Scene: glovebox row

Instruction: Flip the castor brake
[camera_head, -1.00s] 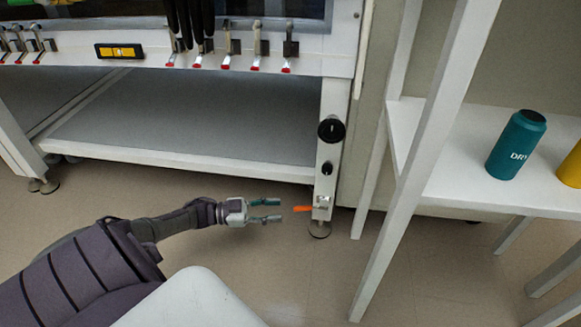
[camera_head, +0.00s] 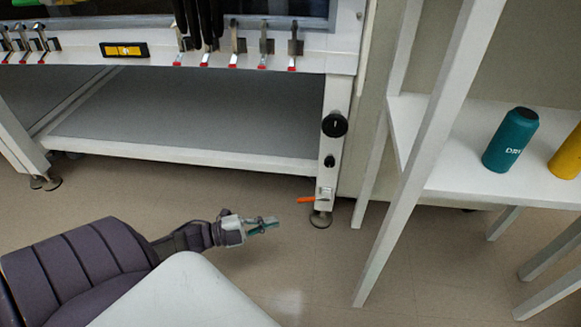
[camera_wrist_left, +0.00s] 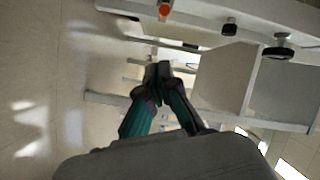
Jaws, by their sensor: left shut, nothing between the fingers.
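The castor brake is an orange lever (camera_head: 306,199) at the foot of the glovebox stand's right front leg, just above the round castor foot (camera_head: 320,219). It points left from its mount. It also shows at the top of the left wrist view (camera_wrist_left: 164,9). My left gripper (camera_head: 272,223) is shut and empty, left of and a little below the lever in the head view, with a gap between them. Its teal fingers meet in the left wrist view (camera_wrist_left: 157,74). My right gripper is not in view.
Black knobs (camera_head: 334,125) sit on the same leg above the lever. A white shelf unit (camera_head: 440,170) with a teal bottle (camera_head: 511,140) and a yellow bottle (camera_head: 570,152) stands at right. The floor around the gripper is clear.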

